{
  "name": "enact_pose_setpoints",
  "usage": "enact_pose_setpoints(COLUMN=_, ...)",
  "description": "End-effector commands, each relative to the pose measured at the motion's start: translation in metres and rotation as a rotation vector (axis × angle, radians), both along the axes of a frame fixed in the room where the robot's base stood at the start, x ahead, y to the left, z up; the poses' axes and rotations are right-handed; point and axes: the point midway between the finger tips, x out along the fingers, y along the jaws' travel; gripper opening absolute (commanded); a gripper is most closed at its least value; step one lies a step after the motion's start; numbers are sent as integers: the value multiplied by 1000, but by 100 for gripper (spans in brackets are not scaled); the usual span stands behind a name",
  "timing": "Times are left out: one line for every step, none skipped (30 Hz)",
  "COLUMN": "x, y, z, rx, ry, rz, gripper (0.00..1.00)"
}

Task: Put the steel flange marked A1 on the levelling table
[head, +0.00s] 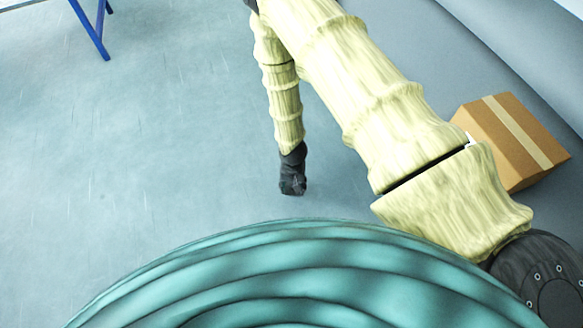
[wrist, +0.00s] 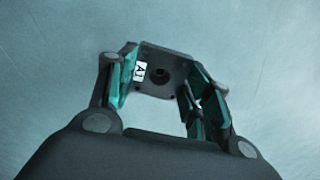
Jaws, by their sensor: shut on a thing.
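The steel flange (wrist: 176,63) marked A1 is a dark grey plate with a hole in its middle and a white label reading A1 at its left side in the wrist view. My gripper (wrist: 160,82) is shut on it, with the teal-lined fingers at its left and right sides. In the head view my gripper (head: 292,182) hangs down over the floor, small and dark, and I cannot make out the flange there. I cannot identify the levelling table in either view.
Blue metal legs (head: 92,32) of a stand show at the top left of the head view. A cardboard box (head: 505,140) with a tape strip lies at the right, by the grey wall. The pale floor (head: 130,150) between them is clear.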

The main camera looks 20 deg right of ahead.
Motion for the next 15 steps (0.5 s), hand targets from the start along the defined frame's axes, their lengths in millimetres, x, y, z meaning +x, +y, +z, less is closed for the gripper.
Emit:
enact_pose_setpoints(x=-10, y=3, z=5, rx=-1, ry=1, rz=3, gripper=10)
enact_pose_setpoints(x=-15, y=4, z=5, rx=-1, ry=3, rz=2, gripper=10)
enact_pose_setpoints(x=-21, y=5, z=6, rx=0, ry=1, rz=2, gripper=10)
enact_pose_setpoints(x=-26, y=6, z=6, rx=-1, ry=1, rz=1, gripper=10)
enact_pose_setpoints(x=-30, y=7, z=6, rx=-1, ry=1, rz=1, gripper=10)
enact_pose_setpoints(x=-35, y=9, z=5, rx=0, ry=1, rz=2, gripper=10)
enact_pose_setpoints(x=-38, y=9, z=5, rx=0, ry=1, rz=2, gripper=10)
enact_pose_setpoints(x=-40, y=10, z=6, rx=0, ry=1, rz=1, gripper=10)
enact_pose_setpoints(x=-43, y=10, z=6, rx=0, ry=0, rz=0, gripper=10)
enact_pose_setpoints(x=-44, y=11, z=6, rx=1, ry=0, rz=1, gripper=10)
enact_pose_setpoints(x=-46, y=11, z=6, rx=1, ry=-1, rz=1, gripper=10)
enact_pose_setpoints(x=-47, y=12, z=6, rx=1, ry=-1, rz=1, gripper=10)
enact_pose_setpoints(x=-48, y=12, z=6, rx=1, ry=-1, rz=1, gripper=10)
enact_pose_setpoints(x=-49, y=12, z=6, rx=1, ry=-1, rz=1, gripper=10)
enact_pose_setpoints(x=-49, y=12, z=6, rx=0, ry=-2, rz=1, gripper=10)
